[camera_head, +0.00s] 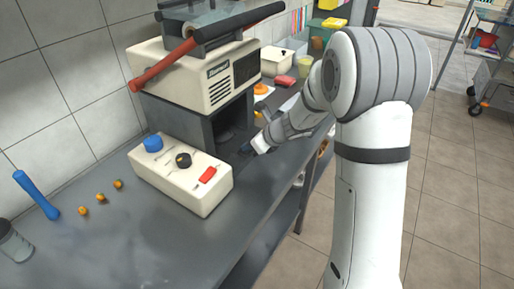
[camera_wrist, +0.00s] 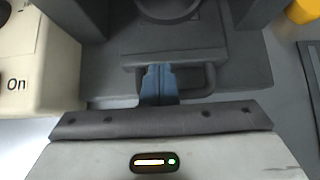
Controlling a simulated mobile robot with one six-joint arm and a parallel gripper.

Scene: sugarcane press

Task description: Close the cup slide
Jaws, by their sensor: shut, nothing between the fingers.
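The cup slide (camera_wrist: 225,48) is a dark grey drawer-like piece with a loop handle (camera_wrist: 207,78) on its front, low in the opening of the sugarcane press (camera_head: 200,75). A round cup seat (camera_wrist: 168,8) shows on it at the top of the wrist view. My gripper (camera_wrist: 158,68) has its blue fingers together, at the handle in front of the slide's front face. I cannot tell whether the fingers touch it. In the head view my gripper (camera_head: 246,149) is low in front of the press opening, and the slide is mostly hidden in shadow there.
A cream control box (camera_head: 185,176) with a blue knob, black dial and red switch stands left of my gripper. A blue stick (camera_head: 37,194) and small orange pieces (camera_head: 84,211) lie at the left on the grey counter (camera_head: 130,245). The front counter is clear.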

